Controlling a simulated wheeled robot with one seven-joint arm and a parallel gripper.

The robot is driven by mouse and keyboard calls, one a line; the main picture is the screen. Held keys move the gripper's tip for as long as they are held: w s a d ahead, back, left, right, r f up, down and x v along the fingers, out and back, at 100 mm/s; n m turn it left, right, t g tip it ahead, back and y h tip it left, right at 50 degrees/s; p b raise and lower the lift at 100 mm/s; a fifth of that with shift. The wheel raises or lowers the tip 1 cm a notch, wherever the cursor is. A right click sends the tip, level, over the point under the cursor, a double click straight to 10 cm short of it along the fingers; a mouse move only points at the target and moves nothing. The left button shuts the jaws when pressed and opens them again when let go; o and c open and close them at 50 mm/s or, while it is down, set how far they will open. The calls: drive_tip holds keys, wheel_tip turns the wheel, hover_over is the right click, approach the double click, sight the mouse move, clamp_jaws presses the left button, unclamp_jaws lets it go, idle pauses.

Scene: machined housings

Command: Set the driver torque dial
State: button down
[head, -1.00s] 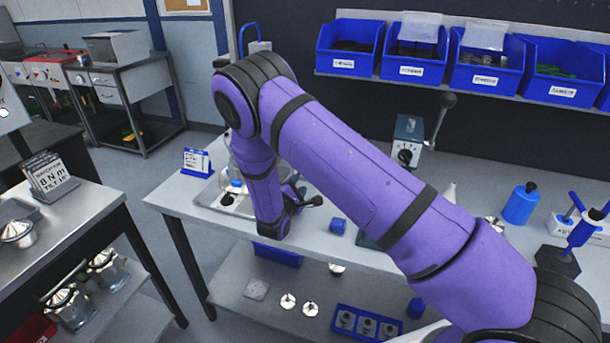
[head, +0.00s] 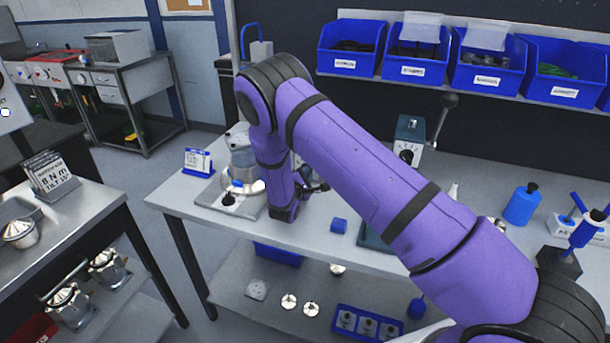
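A sign (head: 52,174) on the left table reads "8 N m" and "TILT 15°".
A housing on a plate (head: 240,180) stands left of my arm, by a blue-framed card (head: 198,161). A blue bottle (head: 521,205) stands further right. Blue bins (head: 412,70) line the shelf above.

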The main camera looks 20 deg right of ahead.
drive_tip(key=shift+n, duration=0.4)
drive_tip(key=shift+a+r+n, duration=0.1)
drive_tip(key=shift+n, duration=2.3)
drive_tip(key=c, duration=1.1)
unclamp_jaws()
drive_tip(key=shift+w, duration=0.1)
drive_tip(key=shift+c, duration=0.2)
drive_tip(key=v, duration=1.1)
